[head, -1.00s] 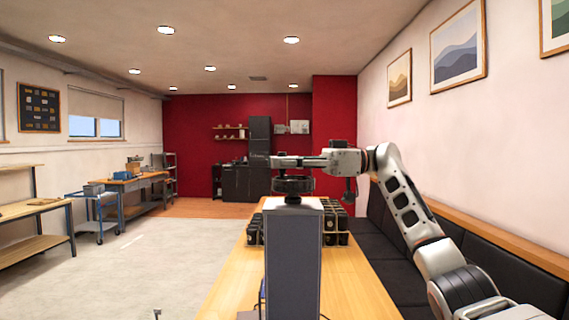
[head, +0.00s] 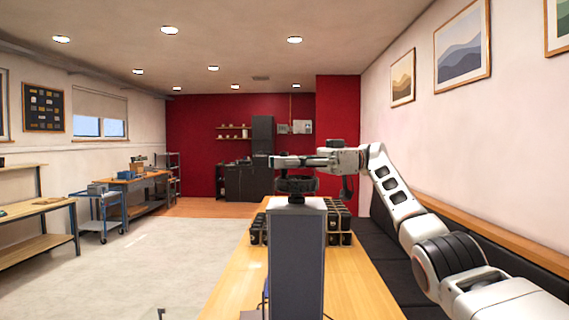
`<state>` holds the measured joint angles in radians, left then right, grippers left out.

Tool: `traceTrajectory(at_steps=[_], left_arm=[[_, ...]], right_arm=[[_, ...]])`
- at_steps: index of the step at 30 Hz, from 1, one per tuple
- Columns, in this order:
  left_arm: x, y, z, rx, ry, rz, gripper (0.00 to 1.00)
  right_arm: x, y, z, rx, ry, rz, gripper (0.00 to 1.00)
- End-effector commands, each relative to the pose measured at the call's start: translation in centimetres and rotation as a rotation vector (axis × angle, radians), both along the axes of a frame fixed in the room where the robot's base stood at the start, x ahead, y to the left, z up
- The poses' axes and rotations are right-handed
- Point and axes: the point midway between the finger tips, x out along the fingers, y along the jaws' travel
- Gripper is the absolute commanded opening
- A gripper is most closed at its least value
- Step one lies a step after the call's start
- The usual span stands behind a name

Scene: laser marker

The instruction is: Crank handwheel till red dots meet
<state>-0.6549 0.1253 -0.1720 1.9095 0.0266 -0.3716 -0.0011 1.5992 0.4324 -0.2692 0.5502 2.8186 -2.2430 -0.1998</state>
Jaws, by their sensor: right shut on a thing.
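The laser marker's grey column (head: 297,262) stands upright on the wooden table. A dark handwheel (head: 297,186) lies flat on top of the column, seen nearly edge-on. My right gripper (head: 284,162) reaches in from the right just above the handwheel, with its fingers pointing left. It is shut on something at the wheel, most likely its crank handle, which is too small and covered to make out. No red dots can be seen. My left gripper is not in view.
The wooden table (head: 357,285) runs away from me, with a rack of several black items (head: 338,225) behind the column. A dark bench seat (head: 383,252) lines the right wall. Open floor (head: 165,258) lies to the left.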

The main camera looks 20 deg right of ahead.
Motion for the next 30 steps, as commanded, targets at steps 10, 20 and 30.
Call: traceTrajectory(at_steps=[10, 20, 30], left_arm=[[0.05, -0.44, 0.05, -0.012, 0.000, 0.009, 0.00], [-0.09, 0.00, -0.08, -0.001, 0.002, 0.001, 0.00], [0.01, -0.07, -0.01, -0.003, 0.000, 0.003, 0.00]], right_arm=[[0.05, 0.13, -0.28, -0.006, 0.002, 0.001, 0.29], [0.03, 0.03, -0.13, -0.003, 0.001, 0.000, 0.30], [0.05, -0.07, -0.15, -0.003, 0.001, -0.016, 0.30]])
